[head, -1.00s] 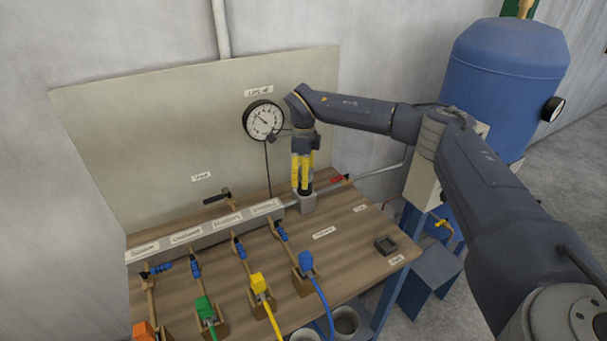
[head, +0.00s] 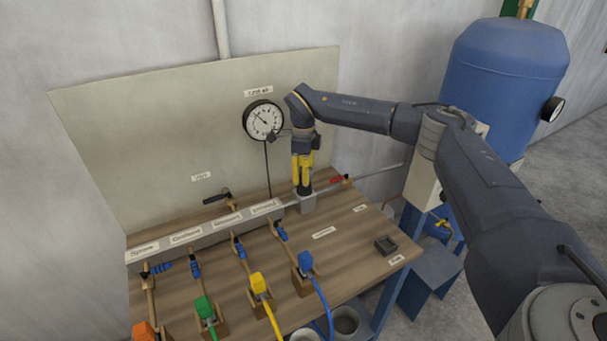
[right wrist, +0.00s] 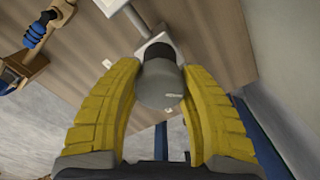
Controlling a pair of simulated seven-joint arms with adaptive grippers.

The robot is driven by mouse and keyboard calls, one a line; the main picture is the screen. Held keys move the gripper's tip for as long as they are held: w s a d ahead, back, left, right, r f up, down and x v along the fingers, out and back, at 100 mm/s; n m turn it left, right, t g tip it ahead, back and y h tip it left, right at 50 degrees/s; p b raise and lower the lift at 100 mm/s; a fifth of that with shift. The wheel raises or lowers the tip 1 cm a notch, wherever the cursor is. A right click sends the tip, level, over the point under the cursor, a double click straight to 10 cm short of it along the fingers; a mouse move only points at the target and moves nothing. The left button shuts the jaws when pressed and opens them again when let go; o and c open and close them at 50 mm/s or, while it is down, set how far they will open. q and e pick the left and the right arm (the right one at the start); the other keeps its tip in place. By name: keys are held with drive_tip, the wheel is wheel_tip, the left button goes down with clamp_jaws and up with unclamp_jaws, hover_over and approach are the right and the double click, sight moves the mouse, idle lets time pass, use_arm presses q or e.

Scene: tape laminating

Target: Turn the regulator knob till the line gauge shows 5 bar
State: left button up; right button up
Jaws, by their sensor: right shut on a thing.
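The line gauge (head: 263,120) is a round white dial with a black rim on the upright board. Its needle points to the upper left; the numbers are too small to read. My right gripper (head: 303,182) points straight down over the regulator (head: 307,204), a pale block on the pipe at the back of the bench. In the right wrist view its yellow fingers stand on both sides of the grey round regulator knob (right wrist: 160,88), and it is shut on the knob. A small light mark shows on the knob. My left gripper is not in view.
A grey manifold (head: 205,233) with labelled outlets runs left of the regulator. Blue-ended fittings and coloured plugs, such as the yellow one (head: 258,284), stand in front. A red-handled valve (head: 339,179) sits close right of the regulator. A blue tank (head: 505,85) stands behind.

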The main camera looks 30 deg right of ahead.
drive_tip(key=m, duration=0.6)
drive_tip(key=shift+w+m, duration=0.1)
drive_tip(key=shift+m, duration=0.2)
drive_tip(key=m, duration=0.6)
drive_tip(key=shift+d, duration=0.2)
drive_tip(key=shift+m, duration=0.4)
drive_tip(key=o, duration=1.3)
wheel_tip(320, 180, up, 12)
drive_tip(key=shift+w+a+r, duration=0.1)
